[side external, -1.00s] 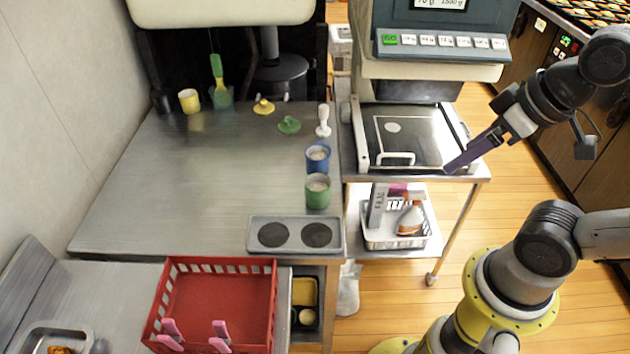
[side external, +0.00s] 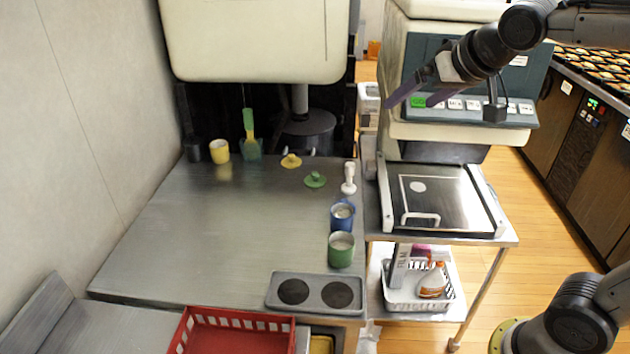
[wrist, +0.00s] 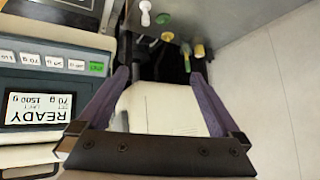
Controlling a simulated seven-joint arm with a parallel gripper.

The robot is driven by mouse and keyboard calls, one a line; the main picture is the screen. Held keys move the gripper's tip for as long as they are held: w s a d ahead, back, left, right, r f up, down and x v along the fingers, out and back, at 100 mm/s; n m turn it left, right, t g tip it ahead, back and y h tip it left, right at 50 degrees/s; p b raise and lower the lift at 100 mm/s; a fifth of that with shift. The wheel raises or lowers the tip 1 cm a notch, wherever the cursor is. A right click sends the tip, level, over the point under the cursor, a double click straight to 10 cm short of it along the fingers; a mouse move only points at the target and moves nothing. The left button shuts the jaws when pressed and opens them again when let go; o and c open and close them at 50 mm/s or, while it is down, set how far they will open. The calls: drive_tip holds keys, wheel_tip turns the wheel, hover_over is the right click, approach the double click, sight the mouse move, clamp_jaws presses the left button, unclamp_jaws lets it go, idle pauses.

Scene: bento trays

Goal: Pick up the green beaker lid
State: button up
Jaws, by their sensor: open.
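The green beaker lid (side external: 315,179) lies on the steel counter, knob up, toward its back right. It also shows small near the top of the wrist view (wrist: 167,36). The yellow lid (side external: 291,160) lies just behind it to the left. The green beaker (side external: 341,250) and the blue beaker (side external: 342,214) stand at the counter's right edge. My gripper (side external: 412,98) is open and empty, high up in front of the sealing machine's button panel, well apart from the lid. Its two purple fingers (wrist: 158,92) stand wide apart in the wrist view.
A white pestle-like tool (side external: 348,180) stands right of the green lid. The sealing machine (side external: 470,75) and its glass-topped plate (side external: 440,200) stand to the right. A cream housing (side external: 255,45) overhangs the back. A yellow cup (side external: 219,151) stands back left. The counter's middle is clear.

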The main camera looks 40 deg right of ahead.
drive_tip(key=w+d+f, duration=0.1)
drive_tip(key=w+f, duration=0.2)
drive_tip(key=w, duration=1)
drive_tip(key=g, duration=0.3)
hover_over(316, 174)
drive_tip(key=s+a, duration=0.2)
drive_tip(key=s, duration=0.2)
drive_tip(key=shift+h, duration=0.4)
wheel_tip(316, 174, down, 27)
drive_tip(key=shift+w+d+f, duration=0.1)
drive_tip(key=shift+w+f, duration=0.05)
drive_tip(key=shift+w+x, duration=0.2)
drive_tip(key=shift+x, duration=3)
drive_tip(key=shift+c, duration=0.3)
drive_tip(key=c, duration=1.1)
drive_tip(key=shift+o, duration=0.2)
drive_tip(key=shift+r, duration=0.25)
